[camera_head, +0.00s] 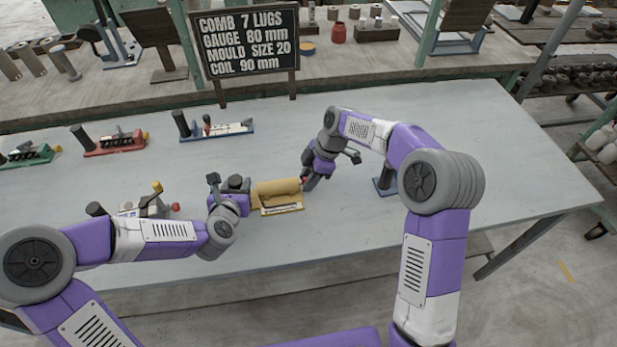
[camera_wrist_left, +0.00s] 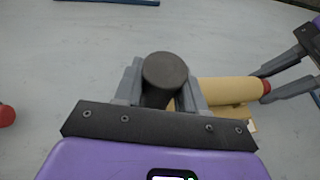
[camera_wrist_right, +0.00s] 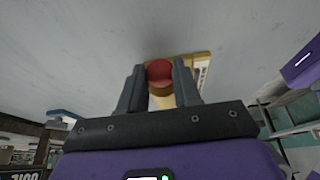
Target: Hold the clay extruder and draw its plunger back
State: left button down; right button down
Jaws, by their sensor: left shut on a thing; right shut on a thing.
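The clay extruder has a yellow barrel (camera_head: 276,189) lying along the table, a dark upright handle at its left end and a red plunger knob at its right end. It also shows in the left wrist view (camera_wrist_left: 228,91). My left gripper (camera_head: 238,188) is shut on the dark handle (camera_wrist_left: 165,70), one finger on each side. My right gripper (camera_head: 304,182) is shut on the red knob (camera_wrist_right: 159,72), close against the barrel's right end. A pale scale strip (camera_head: 282,209) lies along the barrel's front. The rod between knob and barrel cannot be made out.
Tools on green (camera_head: 28,154), red (camera_head: 112,147) and blue (camera_head: 222,131) bases stand at the back left. A grey tool (camera_head: 146,206) stands behind my left forearm. A sign (camera_head: 247,42) reads comb 7 lugs, gauge 80 mm, mould size 20, coil 90 mm. The table's right side is mostly clear.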

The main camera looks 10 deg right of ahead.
pick_arm(q)
jog(key=shift+f, duration=0.15)
pick_arm(e)
jog(key=d, duration=0.4)
jog(key=shift+w+d, duration=0.15)
jog(key=shift+d, duration=0.25)
jog(key=c, duration=0.8)
grip_release()
pick_arm(q)
jog(key=shift+a, duration=0.1)
pick_arm(e)
jog(key=v, duration=1.2)
